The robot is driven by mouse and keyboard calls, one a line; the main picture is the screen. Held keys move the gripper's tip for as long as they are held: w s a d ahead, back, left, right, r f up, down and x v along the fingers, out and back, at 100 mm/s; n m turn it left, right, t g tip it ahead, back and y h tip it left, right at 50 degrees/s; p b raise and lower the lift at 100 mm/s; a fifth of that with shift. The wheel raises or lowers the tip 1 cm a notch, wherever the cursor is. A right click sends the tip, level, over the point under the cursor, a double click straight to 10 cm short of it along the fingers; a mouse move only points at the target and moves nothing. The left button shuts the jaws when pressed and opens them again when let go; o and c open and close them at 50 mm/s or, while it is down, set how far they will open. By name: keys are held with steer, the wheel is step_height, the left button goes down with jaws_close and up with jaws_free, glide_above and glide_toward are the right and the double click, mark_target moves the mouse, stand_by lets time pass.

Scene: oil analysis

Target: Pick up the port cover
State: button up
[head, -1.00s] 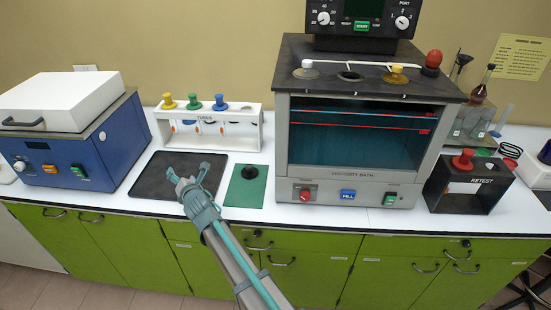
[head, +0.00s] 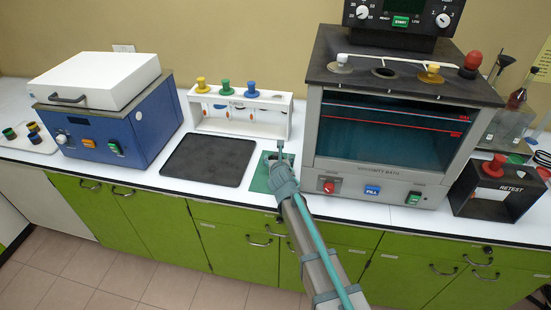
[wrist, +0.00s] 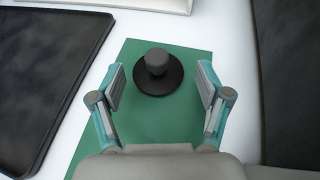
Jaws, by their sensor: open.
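The port cover (wrist: 157,73) is a black disc with a round grey knob on top. It sits upright on a green mat (wrist: 137,132) in the wrist view. My gripper (wrist: 160,88) is open above the mat, with one finger to the left of the cover and one to the right. The fingers do not appear to touch it. In the head view my gripper (head: 280,158) is over the green mat (head: 259,183) and hides most of the cover.
A black tray (head: 209,160) lies left of the mat. A white rack (head: 240,119) with colored-knob tubes stands behind. The viscosity bath (head: 385,178) rises close on the right. A blue device (head: 105,138) is farther left, and a black retest box (head: 494,201) is at far right.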

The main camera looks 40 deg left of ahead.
mark_target(276, 153)
steer(key=shift+p+x, duration=0.9)
steer(key=shift+x, duration=2.4)
steer(key=shift+s+a, duration=0.1)
jaws_close()
